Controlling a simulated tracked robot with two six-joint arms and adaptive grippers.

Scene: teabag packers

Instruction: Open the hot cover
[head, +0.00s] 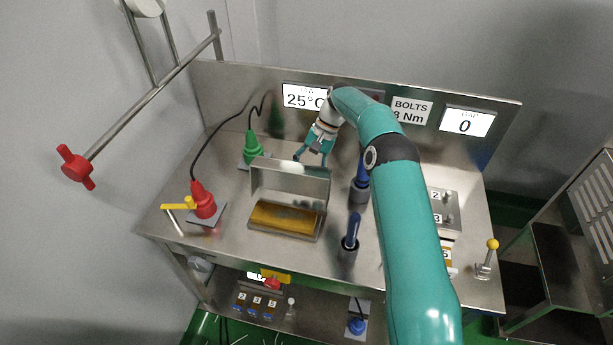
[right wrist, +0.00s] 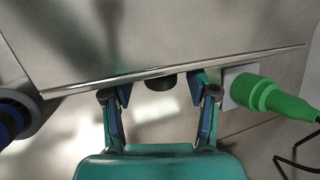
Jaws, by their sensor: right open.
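The hot cover (head: 290,182) is a metal lid standing raised, about upright, at the back of a low metal box with a golden-brown inside (head: 285,219). In the right wrist view the cover is a broad metal sheet (right wrist: 170,35) with a long straight edge. A black knob (right wrist: 160,83) shows at that edge. My right gripper (head: 308,156) is just behind the cover's top edge. In the right wrist view its open fingers (right wrist: 160,93) stand on either side of the knob, with gaps showing. My left gripper is not in view.
A green-handled tool (head: 252,147) stands behind and left of the cover, close to my right gripper in the wrist view (right wrist: 275,97). A red-handled tool (head: 203,201) stands at left. Blue-handled tools (head: 351,232) stand right of the box. The bench front (head: 225,240) is mostly clear.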

